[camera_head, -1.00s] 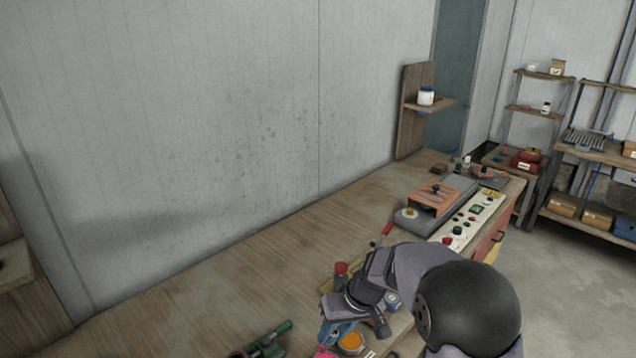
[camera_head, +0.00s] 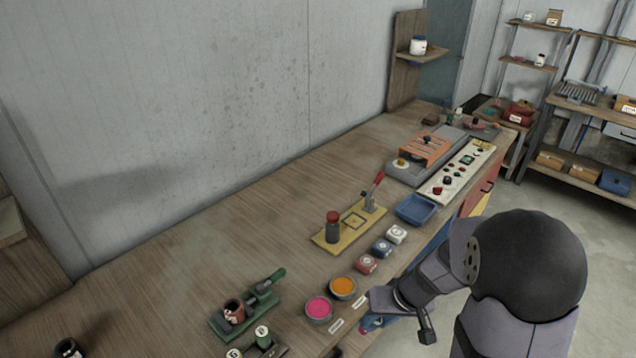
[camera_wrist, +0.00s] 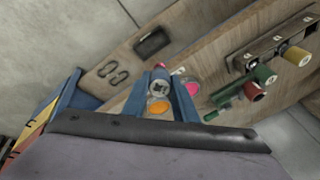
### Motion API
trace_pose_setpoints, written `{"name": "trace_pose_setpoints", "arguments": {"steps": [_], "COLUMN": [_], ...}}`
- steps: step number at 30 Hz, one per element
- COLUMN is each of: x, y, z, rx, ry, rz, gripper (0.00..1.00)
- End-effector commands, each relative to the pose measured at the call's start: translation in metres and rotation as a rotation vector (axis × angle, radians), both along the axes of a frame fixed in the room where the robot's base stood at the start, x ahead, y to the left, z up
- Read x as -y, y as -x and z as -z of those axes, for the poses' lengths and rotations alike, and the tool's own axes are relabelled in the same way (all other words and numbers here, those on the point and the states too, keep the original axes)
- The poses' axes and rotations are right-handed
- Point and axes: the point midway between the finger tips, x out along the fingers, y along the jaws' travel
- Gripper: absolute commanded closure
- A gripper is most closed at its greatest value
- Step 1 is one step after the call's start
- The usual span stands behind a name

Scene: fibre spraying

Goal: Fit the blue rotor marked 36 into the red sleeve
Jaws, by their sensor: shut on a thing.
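My gripper (camera_wrist: 160,100) has blue fingers, shut on a small grey-blue piece (camera_wrist: 159,82) with a pale cross-like mark on its end. It looks like the blue rotor, but no number can be read. In the head view a blue finger (camera_head: 371,322) shows near the table's front edge, beside the paint bowls; the held piece is hidden there. In the wrist view the sleeve (camera_wrist: 253,91) is to the right, apart from my gripper.
An orange bowl (camera_head: 343,288) and a pink bowl (camera_head: 319,308) lie between my gripper and the fixture. A rack of coloured cylinders (camera_wrist: 278,50) stands beside the sleeve. Small cubes (camera_head: 381,248), a blue tray (camera_head: 416,209) and a yellow-based press (camera_head: 352,222) are farther back.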

Motion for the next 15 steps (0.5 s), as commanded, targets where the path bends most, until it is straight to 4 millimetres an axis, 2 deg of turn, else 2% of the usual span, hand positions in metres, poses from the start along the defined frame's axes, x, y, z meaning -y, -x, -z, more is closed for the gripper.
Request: {"name": "trace_pose_setpoints", "arguments": {"steps": [8, 11, 15], "x": [-0.007, -0.018, -0.044], "y": [-0.008, -0.019, -0.039], "z": [-0.005, -0.010, -0.021], "rx": [-0.001, -0.008, -0.023], "ry": [0.006, 0.014, 0.036], "rz": [-0.039, -0.093, -0.217], "gripper": [1.00, 1.00, 1.00]}}
